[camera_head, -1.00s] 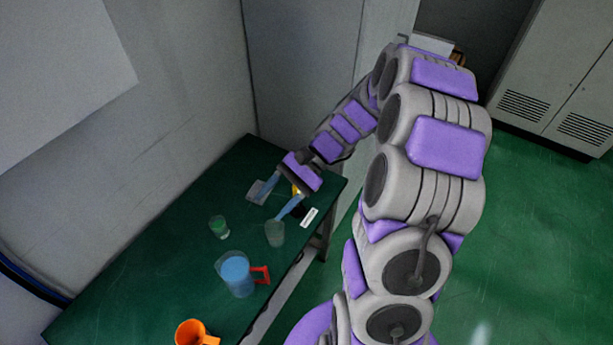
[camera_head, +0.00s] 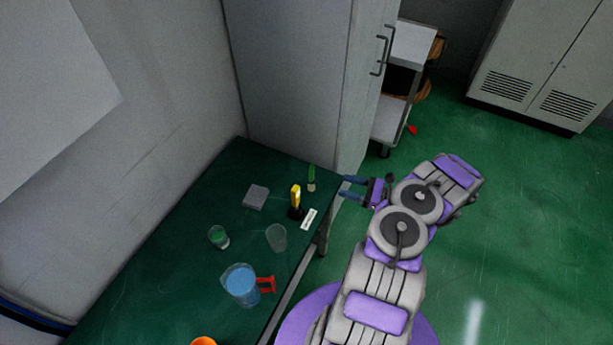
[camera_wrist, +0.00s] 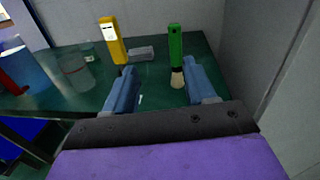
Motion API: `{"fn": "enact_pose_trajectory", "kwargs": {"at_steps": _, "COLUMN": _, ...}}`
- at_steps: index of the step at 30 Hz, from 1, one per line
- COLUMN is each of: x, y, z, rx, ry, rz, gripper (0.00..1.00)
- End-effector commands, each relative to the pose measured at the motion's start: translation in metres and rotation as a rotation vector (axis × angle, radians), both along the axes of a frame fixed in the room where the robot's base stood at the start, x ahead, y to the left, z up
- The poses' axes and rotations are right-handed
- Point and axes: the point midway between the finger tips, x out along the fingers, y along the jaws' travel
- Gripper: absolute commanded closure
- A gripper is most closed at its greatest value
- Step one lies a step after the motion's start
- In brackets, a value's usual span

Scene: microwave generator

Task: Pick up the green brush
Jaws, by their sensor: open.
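The green brush (camera_head: 311,178) stands on the green table (camera_head: 180,250) near its right corner, with its pale bristle end at the bottom. In the wrist view the green brush (camera_wrist: 176,52) is upright, ahead of and between my two blue fingers. My gripper (camera_head: 347,187) is open and empty at the table's right edge, to the right of the brush and apart from it. In the wrist view my gripper (camera_wrist: 158,80) has its fingers spread, with the bristles seen closer to the right finger.
A yellow-handled tool (camera_head: 296,198) stands left of the brush, near a white label (camera_head: 309,219). A grey block (camera_head: 256,197), a clear cup (camera_head: 277,237), a green-filled glass (camera_head: 218,237) and a blue pitcher (camera_head: 241,285) are farther left. A tall cabinet (camera_head: 300,80) stands behind the table.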

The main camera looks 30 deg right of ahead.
Motion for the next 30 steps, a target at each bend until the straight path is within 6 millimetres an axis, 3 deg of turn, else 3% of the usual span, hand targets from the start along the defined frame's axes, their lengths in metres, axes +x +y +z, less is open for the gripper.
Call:
{"fn": "enact_pose_trajectory", "kwargs": {"at_steps": 3, "x": -0.018, "y": -0.015, "z": -0.023, "rx": 0.030, "ry": 0.020, "rz": -0.076, "gripper": 0.45}}
{"fn": "enact_pose_trajectory", "kwargs": {"at_steps": 10, "x": -0.025, "y": -0.018, "z": -0.034, "rx": 0.038, "ry": 0.029, "rz": -0.126, "gripper": 0.45}}
{"fn": "enact_pose_trajectory", "kwargs": {"at_steps": 24, "x": 0.050, "y": 0.020, "z": -0.038, "rx": 0.045, "ry": 0.029, "rz": -0.122, "gripper": 0.45}}
{"fn": "enact_pose_trajectory", "kwargs": {"at_steps": 30, "x": 0.072, "y": 0.035, "z": -0.037, "rx": 0.043, "ry": 0.031, "rz": -0.125, "gripper": 0.45}}
